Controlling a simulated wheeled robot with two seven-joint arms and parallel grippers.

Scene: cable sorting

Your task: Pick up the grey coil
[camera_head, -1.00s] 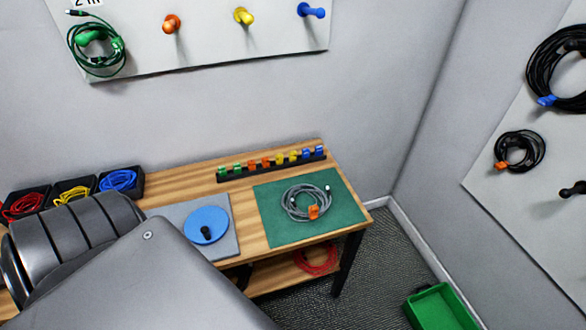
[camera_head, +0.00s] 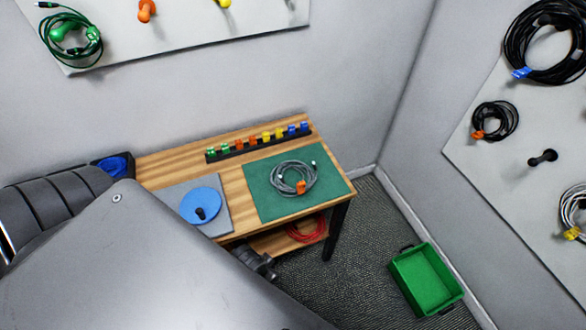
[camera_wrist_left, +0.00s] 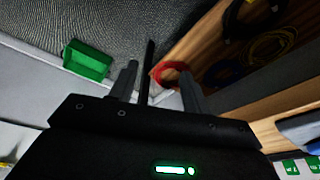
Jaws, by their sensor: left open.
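The grey coil (camera_head: 275,178) lies on the green mat (camera_head: 265,205) at the right end of the wooden workbench, with an orange tie on its near side. It does not show in the left wrist view. My left gripper (camera_wrist_left: 156,76) is open, with two dark fingers apart and nothing gripped. In the head view, a dark part of my left arm shows at the bench's front edge, below and left of the mat; the fingers cannot be made out there. My right gripper is not in view.
A blue disc (camera_head: 201,206) sits on a grey pad left of the mat. A rack of coloured clips (camera_head: 258,143) stands behind. A red coil (camera_head: 307,230) lies on the lower shelf. A green bin (camera_head: 428,278) stands on the floor right of the bench.

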